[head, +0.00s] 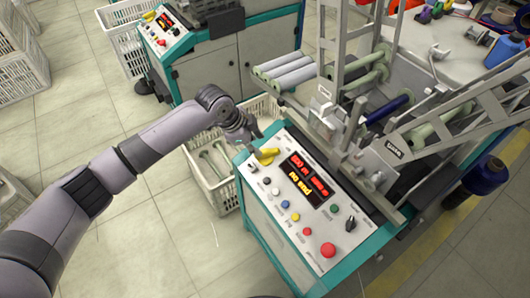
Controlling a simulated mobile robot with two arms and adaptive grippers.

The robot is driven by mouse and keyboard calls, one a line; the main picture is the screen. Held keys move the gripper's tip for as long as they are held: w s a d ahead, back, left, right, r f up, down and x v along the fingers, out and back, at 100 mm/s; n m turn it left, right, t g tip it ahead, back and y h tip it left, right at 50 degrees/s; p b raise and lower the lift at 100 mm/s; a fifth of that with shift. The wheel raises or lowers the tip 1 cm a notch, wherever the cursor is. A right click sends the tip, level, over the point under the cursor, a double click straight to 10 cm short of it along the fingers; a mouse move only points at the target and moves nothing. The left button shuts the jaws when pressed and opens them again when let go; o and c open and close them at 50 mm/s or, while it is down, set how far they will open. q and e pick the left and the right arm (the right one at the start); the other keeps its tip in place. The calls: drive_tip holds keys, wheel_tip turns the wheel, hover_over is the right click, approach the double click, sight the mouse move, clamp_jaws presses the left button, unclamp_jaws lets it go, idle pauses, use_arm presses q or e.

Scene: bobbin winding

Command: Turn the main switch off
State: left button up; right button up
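The control panel (276,192) of the near winding machine slopes in the middle of the head view. A yellow switch handle (266,154), which looks like the main switch, sits at its far left corner. The panel's display (307,180) is lit with red and yellow characters. My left gripper (257,133) is just beyond and slightly left of the yellow handle, close above the panel's far edge. Its fingers are small and dark here, and I cannot tell whether they are open or touch the handle. My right gripper is out of view.
The panel also has several coloured buttons, a red mushroom button (328,250) and a black knob (350,223). A white crate (211,173) stands on the floor left of the machine. Metal frame arms and rollers (389,109) rise to the right. A second machine (212,69) stands behind.

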sight(264, 152)
use_arm(q)
drive_tip(key=x, duration=0.8)
drive_tip(key=shift+f+b, duration=0.1)
drive_tip(key=shift+b, duration=0.3)
clamp_jaws()
